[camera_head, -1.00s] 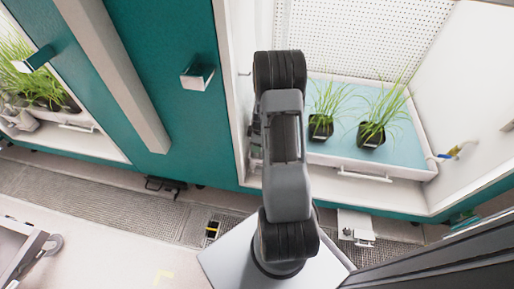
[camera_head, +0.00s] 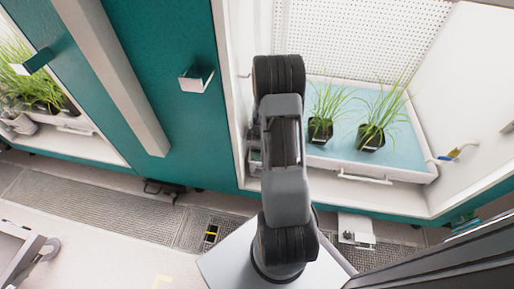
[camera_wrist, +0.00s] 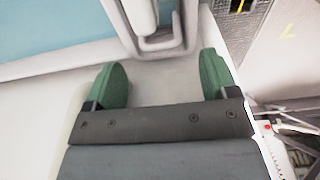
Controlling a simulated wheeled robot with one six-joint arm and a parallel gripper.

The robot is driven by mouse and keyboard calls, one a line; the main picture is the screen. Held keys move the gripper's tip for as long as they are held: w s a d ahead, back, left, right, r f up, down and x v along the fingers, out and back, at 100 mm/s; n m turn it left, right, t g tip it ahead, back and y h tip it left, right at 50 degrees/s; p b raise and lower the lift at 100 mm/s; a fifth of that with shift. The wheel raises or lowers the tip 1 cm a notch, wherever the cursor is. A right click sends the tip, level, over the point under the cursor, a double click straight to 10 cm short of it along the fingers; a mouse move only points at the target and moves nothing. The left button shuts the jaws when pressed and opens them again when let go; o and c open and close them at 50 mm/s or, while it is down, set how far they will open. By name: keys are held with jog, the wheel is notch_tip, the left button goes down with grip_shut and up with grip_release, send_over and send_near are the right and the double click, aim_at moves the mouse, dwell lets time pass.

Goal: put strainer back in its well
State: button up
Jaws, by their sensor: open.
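My gripper (camera_wrist: 165,82) is open in the wrist view, its two green fingers apart over a pale surface with nothing between them. Just beyond the fingertips are a pale rounded part and a grey loop (camera_wrist: 166,42); I cannot tell whether they belong to the strainer. In the head view my arm hides the gripper. A dark square opening with a yellow mark (camera_head: 211,233) lies in the floor grating, possibly the well. It also shows at the top of the wrist view (camera_wrist: 240,5). I cannot clearly identify the strainer.
A white tray (camera_head: 345,170) with a blue bottom holds two potted grass plants (camera_head: 320,130) inside the open chamber. A teal door with a square handle (camera_head: 196,78) stands left of my arm. A grey-white fixture (camera_head: 356,229) sits at the chamber's foot.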

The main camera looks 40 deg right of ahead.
notch_tip(320, 180, up, 11)
jog(key=s+p, duration=0.1)
jog(key=p, duration=0.2)
jog(key=shift+d+p, duration=0.35)
jog(key=shift+d, duration=0.05)
jog(key=shift+f, duration=0.1)
